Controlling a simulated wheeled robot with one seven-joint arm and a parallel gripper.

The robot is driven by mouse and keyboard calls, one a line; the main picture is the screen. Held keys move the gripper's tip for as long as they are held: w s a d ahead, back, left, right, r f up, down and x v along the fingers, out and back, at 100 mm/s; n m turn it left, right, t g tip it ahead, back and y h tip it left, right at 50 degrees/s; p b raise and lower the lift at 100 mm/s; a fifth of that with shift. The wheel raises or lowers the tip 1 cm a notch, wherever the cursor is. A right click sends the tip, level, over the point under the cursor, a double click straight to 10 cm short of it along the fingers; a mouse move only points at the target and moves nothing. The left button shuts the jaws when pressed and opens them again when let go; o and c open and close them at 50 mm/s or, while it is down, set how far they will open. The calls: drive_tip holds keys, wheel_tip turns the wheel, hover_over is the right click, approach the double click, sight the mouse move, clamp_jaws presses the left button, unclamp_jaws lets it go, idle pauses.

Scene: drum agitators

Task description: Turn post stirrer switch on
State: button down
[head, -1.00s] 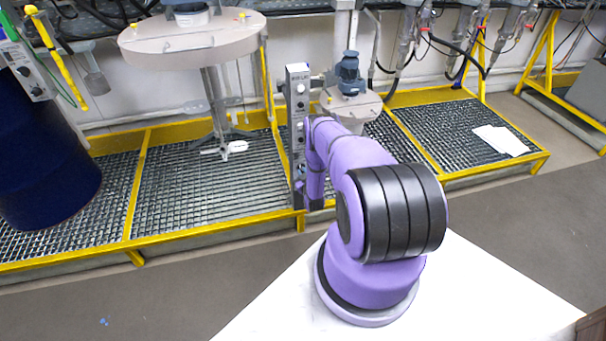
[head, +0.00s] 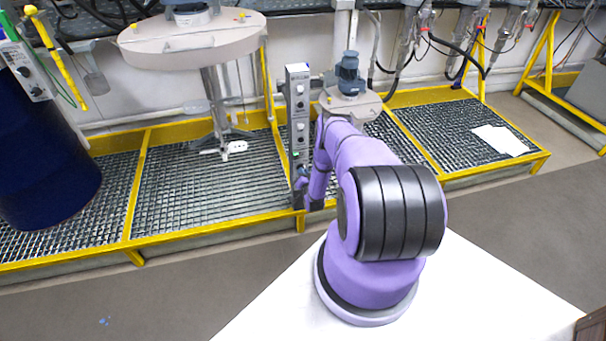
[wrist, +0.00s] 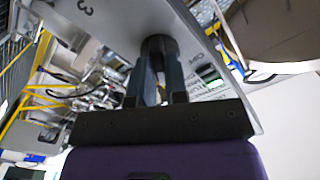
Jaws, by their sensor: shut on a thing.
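The post (head: 299,120) is a narrow grey upright panel with several knobs on its face, standing at the front of the yellow-framed grating in the head view. A dark round knob (wrist: 158,44) sticks out of the panel. My gripper (wrist: 159,62) is shut on this knob, one finger on each side. In the head view my wrist is low beside the post, and the fingertips cannot be made out.
A large round grey lid with a stirrer shaft (head: 195,40) hangs left of the post. A blue drum (head: 45,150) stands at the far left. A grey motor (head: 348,75) sits behind the post. Yellow-edged gratings (head: 200,190) run along the floor.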

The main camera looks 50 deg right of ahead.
drive_tip(key=shift+m, duration=0.9)
drive_tip(key=c, duration=1.1)
unclamp_jaws()
drive_tip(key=shift+c, duration=0.2)
drive_tip(key=v, duration=1.1)
drive_tip(key=shift+d, duration=0.15)
